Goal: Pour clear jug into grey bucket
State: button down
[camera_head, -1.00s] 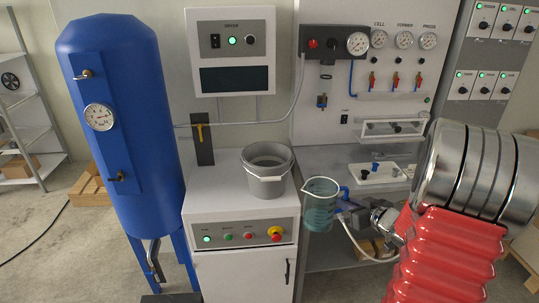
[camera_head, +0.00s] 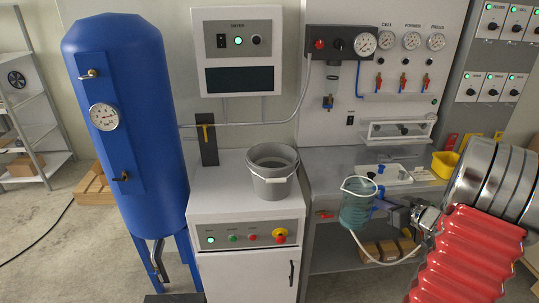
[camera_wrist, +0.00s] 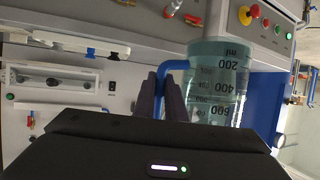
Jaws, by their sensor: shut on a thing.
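The clear jug (camera_head: 356,205) has a blue handle, a scale in ml and bluish liquid in it. My gripper (camera_head: 383,208) is shut on its handle and holds the jug upright in the air, in front of the grey workbench and right of the white cabinet. In the wrist view the dark fingers of my gripper (camera_wrist: 172,98) close around the blue handle, with the clear jug (camera_wrist: 215,82) just beyond. The grey bucket (camera_head: 270,183) stands on top of the white cabinet, left of the jug and apart from it. The bucket's inner bottom is hidden.
The white cabinet (camera_head: 222,205) has a front panel with buttons and a red-yellow stop. A blue tank (camera_head: 140,150) stands left of it. A grey bench (camera_head: 325,165) holds a white tray and a yellow bin (camera_head: 445,164). Gauges and valves line the panel behind.

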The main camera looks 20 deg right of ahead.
aim_at(273, 176)
jog(key=u, duration=0.05)
jog(key=i, duration=0.95)
jog(key=z, duration=0.1)
